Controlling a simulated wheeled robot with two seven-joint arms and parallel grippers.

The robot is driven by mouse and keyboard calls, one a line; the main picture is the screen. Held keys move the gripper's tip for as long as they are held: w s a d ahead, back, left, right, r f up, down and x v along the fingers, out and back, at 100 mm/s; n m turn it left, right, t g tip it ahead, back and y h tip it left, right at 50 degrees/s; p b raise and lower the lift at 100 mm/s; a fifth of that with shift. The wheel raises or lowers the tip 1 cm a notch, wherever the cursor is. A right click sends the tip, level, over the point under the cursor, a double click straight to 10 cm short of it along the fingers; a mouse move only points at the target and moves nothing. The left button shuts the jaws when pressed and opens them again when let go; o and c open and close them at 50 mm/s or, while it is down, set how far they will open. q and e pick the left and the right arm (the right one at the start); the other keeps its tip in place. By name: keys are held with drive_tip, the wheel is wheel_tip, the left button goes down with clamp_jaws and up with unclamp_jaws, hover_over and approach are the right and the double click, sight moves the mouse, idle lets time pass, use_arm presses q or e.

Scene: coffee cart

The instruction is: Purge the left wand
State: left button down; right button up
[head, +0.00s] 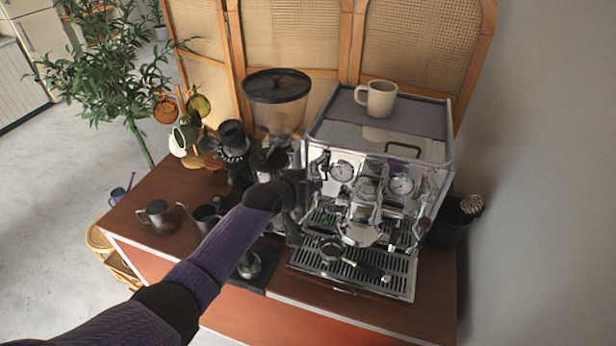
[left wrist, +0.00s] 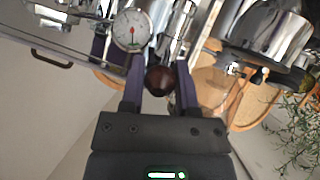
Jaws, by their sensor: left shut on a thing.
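The chrome espresso machine (head: 432,180) stands on the wooden cart. My left gripper (head: 304,188) is at the machine's left front corner. In the left wrist view, its two fingers are closed around a dark brown round knob (left wrist: 160,80) on the machine's front, near a white gauge (left wrist: 131,30). In the head view my arm and gripper hide this knob, and I cannot make out the left wand clearly. A portafilter (head: 331,251) lies on the slotted drip tray (head: 400,284) below the group head. My right gripper is not in view.
A beige mug (head: 377,98) stands on top of the machine. A grinder (head: 277,90) is close behind my left forearm. Metal jugs (head: 157,213) stand on the cart's left side. A dark bin (head: 450,228) is at the right. The front right cart edge (head: 435,315) is clear.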

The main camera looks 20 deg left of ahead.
use_arm(q)
drive_tip(key=shift+w+r+g, duration=0.1)
drive_tip(key=shift+g, duration=0.2)
drive_tip(key=shift+c, duration=1.8)
unclamp_jaws()
drive_tip(key=shift+s+r+p, duration=0.15)
drive_tip(key=shift+s+p, duration=0.05)
drive_tip(key=shift+p, duration=0.2)
drive_tip(key=p+v, duration=0.1)
drive_tip(key=v, duration=0.8)
drive_tip(key=shift+s+p, duration=0.15)
drive_tip(key=shift+p, duration=0.25)
